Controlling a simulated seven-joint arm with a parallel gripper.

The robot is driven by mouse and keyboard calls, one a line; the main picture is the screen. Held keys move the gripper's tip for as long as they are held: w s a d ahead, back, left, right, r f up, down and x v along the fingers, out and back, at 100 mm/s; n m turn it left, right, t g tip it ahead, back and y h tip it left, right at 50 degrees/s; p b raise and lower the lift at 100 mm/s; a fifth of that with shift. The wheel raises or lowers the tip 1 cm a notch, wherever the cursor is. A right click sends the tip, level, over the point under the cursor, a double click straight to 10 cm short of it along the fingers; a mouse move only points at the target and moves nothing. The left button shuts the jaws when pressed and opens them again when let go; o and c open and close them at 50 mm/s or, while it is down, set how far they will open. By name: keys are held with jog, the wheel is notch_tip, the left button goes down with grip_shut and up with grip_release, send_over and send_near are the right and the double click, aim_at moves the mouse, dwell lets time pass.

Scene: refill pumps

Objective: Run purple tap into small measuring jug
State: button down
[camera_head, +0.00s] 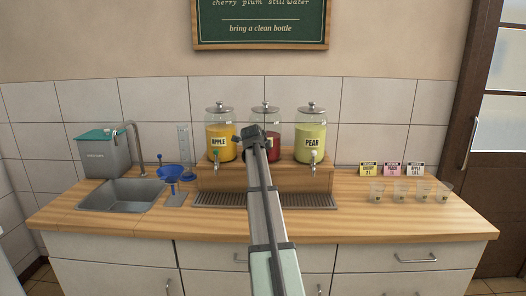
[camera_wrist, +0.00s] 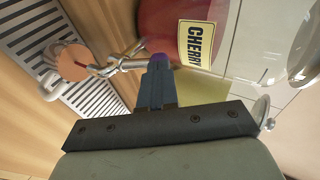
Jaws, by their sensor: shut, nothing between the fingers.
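My gripper (camera_wrist: 156,75) is shut and empty, its fingertips at the purple tap handle (camera_wrist: 160,57), touching or nearly so. The handle sits on the metal tap (camera_wrist: 130,62) of the red dispenser labelled CHERRY (camera_wrist: 158,25). In the head view this dispenser (camera_head: 272,146) is the middle one, partly covered by my arm. In the wrist view a small round vessel with a handle, apparently the measuring jug (camera_wrist: 50,84), stands under the spout on the slotted drip tray. A reddish-brown disc, perhaps liquid, shows inside it. The jug is hidden in the head view.
The apple dispenser (camera_head: 221,130) and pear dispenser (camera_head: 310,135) flank the cherry one on a wooden stand. Several clear cups (camera_head: 376,193) and label cards stand at right. A blue funnel (camera_head: 171,171) and a sink (camera_head: 125,195) are at left. The front counter is mostly clear.

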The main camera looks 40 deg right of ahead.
jog(key=shift+r, duration=0.8)
jog(key=s+a+r, duration=0.3)
jog(key=s+a, duration=0.5)
jog(key=a, duration=0.3)
jog(key=shift+r, duration=0.25)
dwell(0.4)
